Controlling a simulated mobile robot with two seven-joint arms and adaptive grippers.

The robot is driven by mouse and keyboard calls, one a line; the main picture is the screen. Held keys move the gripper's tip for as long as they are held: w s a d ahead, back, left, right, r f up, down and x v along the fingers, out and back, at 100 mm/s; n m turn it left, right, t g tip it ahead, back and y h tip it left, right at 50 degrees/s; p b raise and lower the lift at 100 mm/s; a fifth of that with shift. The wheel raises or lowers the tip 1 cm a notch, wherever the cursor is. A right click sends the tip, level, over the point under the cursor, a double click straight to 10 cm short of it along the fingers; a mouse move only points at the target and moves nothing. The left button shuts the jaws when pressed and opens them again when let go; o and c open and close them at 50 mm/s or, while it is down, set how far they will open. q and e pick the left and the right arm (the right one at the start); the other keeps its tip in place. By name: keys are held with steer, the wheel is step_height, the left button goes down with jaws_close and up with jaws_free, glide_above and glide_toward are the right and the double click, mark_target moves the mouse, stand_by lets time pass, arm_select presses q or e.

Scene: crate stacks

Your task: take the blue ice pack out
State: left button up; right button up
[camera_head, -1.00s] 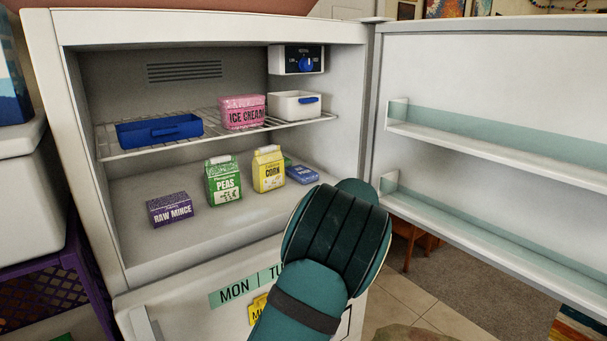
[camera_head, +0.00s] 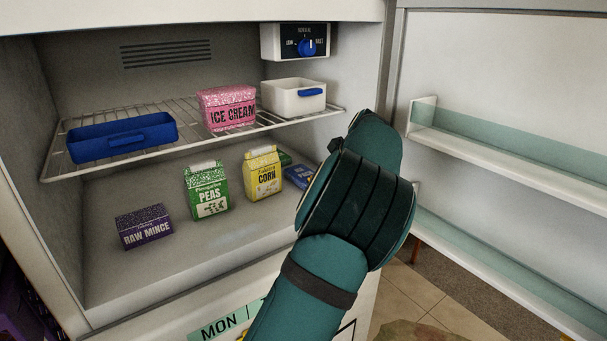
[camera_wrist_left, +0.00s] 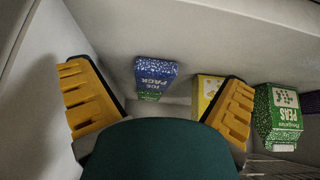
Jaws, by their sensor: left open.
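The blue ice pack (camera_head: 297,176) lies on the freezer floor at the right, beside the yellow corn carton (camera_head: 263,174) and partly hidden by my left arm. In the left wrist view the ice pack (camera_wrist_left: 155,72) shows its label, between and beyond the yellow fingers. My left gripper (camera_wrist_left: 158,80) is open and empty, apart from the pack. In the head view its fingers are hidden behind my dark green arm. My right gripper is not in view.
A green item (camera_head: 284,158) sits right behind the ice pack. The peas carton (camera_head: 207,190) and raw mince box (camera_head: 144,227) stand to the left. The wire shelf (camera_head: 185,142) above holds a blue tray, ice cream and a white bin. The open door (camera_head: 500,110) is at the right.

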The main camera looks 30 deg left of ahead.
mark_target(303, 173)
arm_select(q)
steer(key=w+a, duration=0.1)
steer(key=a, duration=0.2)
steer(key=w+a+p, duration=0.1)
steer(key=a, duration=0.2)
steer(key=w+a+p, duration=0.1)
steer(key=a, duration=0.2)
steer(key=shift+w+a, duration=0.3)
steer(key=shift+w, duration=0.1)
steer(key=x, duration=0.5)
steer(key=shift+p, duration=0.35)
steer(key=c, duration=1.2)
steer(key=shift+c, duration=0.2)
